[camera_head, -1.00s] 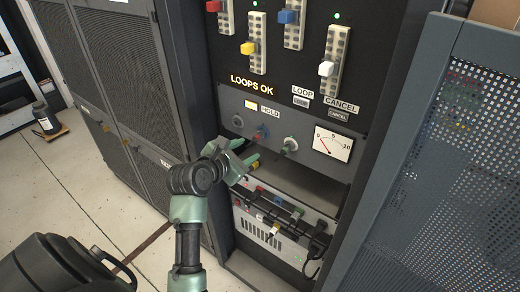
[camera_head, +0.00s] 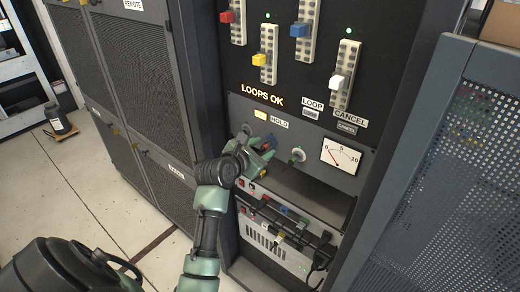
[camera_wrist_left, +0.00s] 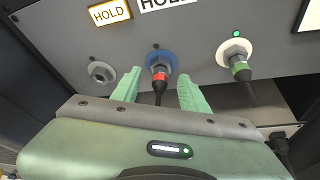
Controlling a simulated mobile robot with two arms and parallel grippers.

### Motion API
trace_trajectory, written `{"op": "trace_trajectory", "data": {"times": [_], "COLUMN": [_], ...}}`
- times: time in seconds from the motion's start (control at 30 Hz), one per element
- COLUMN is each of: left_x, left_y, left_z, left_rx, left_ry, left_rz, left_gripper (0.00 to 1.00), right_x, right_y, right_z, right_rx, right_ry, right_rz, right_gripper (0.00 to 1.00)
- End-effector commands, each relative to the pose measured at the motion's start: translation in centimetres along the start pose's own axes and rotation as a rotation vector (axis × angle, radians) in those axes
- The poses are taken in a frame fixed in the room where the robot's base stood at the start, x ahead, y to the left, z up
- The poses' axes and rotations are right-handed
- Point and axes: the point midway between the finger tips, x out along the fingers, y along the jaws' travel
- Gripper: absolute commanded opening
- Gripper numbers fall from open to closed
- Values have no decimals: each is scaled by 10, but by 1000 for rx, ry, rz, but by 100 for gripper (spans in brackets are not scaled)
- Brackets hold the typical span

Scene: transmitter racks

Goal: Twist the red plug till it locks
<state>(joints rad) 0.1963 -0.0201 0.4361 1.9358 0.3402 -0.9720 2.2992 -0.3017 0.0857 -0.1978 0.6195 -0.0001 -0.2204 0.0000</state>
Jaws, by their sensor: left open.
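The red plug (camera_wrist_left: 159,77) shows in the left wrist view as a dark plug with a red ring, seated in a blue-ringed socket (camera_wrist_left: 160,62), with its black cable hanging below. My left gripper (camera_wrist_left: 158,82) is open, one green finger on either side of the plug, with visible space between the fingers and the plug. Whether its tips touch the panel cannot be told. In the head view my left gripper (camera_head: 262,148) is at the lower grey panel and largely hides the plug. My right gripper is not in view.
A gauge (camera_head: 341,156) and a perforated panel (camera_head: 450,170) stand farther right. Several black cables cross the lower unit (camera_head: 275,225).

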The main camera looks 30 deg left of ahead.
Motion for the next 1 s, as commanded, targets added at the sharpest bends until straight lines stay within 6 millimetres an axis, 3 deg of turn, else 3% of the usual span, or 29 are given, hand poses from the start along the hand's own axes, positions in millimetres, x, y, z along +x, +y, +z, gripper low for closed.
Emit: {"op": "trace_trajectory", "data": {"times": [0.07,0.23,0.47,0.7,1.0], "left_x": [0,0,0,1,1], "left_y": [0,0,-2,-6,-6], "left_z": [0,0,0,-3,-2], "left_rx": [0,1,42,352,389], "left_ry": [0,0,1,1,1], "left_rz": [0,0,17,149,165], "left_gripper": [44,0,0,0,0], "right_x": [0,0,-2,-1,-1], "right_y": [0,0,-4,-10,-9], "right_z": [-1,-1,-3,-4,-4], "right_rx": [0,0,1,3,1], "right_ry": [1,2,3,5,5], "right_rz": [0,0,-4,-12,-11], "right_gripper": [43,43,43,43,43]}}
